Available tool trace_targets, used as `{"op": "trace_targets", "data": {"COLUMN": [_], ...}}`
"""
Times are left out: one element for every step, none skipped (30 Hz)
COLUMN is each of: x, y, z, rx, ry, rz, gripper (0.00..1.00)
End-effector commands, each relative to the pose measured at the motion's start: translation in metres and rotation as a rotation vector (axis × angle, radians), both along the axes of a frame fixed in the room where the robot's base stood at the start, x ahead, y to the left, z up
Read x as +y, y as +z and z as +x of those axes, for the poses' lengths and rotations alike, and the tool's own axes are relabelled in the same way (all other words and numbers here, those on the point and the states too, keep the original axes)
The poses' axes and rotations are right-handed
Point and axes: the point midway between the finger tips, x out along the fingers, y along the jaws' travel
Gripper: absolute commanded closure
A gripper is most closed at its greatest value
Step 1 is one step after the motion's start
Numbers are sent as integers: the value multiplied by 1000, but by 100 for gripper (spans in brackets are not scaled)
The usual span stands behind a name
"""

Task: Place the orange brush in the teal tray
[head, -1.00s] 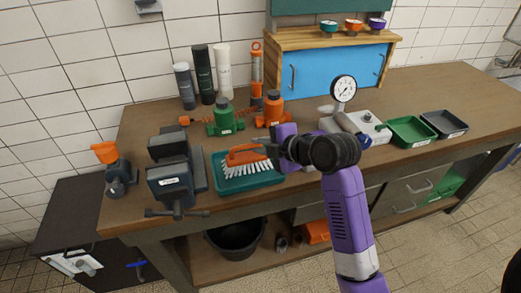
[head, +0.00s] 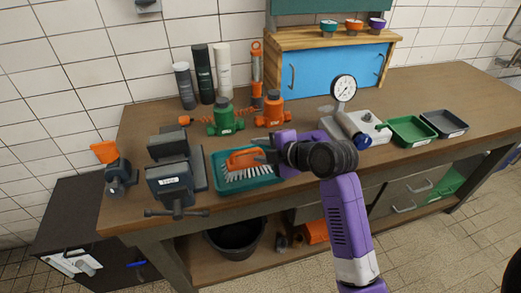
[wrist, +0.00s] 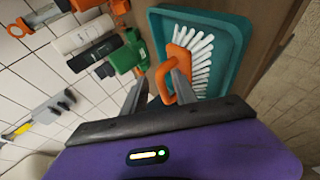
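The orange brush (head: 243,159) with white bristles lies in the teal tray (head: 216,181), on the bench right of the dark vise. In the wrist view the brush (wrist: 178,52) rests with its bristles toward the inside of the tray (wrist: 241,42). Its looped handle reaches over the tray's near edge toward my gripper (wrist: 158,80). The two fingers stand apart around the handle, with a visible gap between the left finger and the handle. In the head view my gripper (head: 264,153) is at the brush's right end, partly hiding it.
The vise (head: 172,180) stands close left of the tray. Green (head: 224,118) and orange (head: 273,110) valve bodies stand behind it. A gauge unit (head: 357,130), a green tray (head: 411,131) and a grey tray (head: 444,124) are to the right.

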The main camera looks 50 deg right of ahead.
Motion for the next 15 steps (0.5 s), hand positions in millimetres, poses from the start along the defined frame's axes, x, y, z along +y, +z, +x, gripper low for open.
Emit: {"op": "trace_targets", "data": {"x": [0, 0, 0, 1, 1, 2, 3, 3, 4, 5, 5, 7, 7, 8, 9], "y": [3, 4, 5, 7, 9, 12, 15, 18, 23, 26, 30, 34, 37, 40, 44], "z": [0, -1, -4, -7, -11, -17, -22, -27, -34, -40, -45, -53, -58, -63, -69], "rx": [-1, -1, -1, -3, -3, -3, -3, -1, -3, -3, -3, -2, -2, -3, -3], "ry": [0, 0, -1, -1, -1, -1, -1, -2, -1, -2, -2, -2, -2, -2, -1], "rz": [0, 0, 1, -1, -1, -1, -1, -1, -1, -1, -1, -3, -2, -1, -1], "gripper": [66, 66, 66, 66, 66, 66, 66, 66, 66, 66, 66, 66, 66, 66, 66]}}
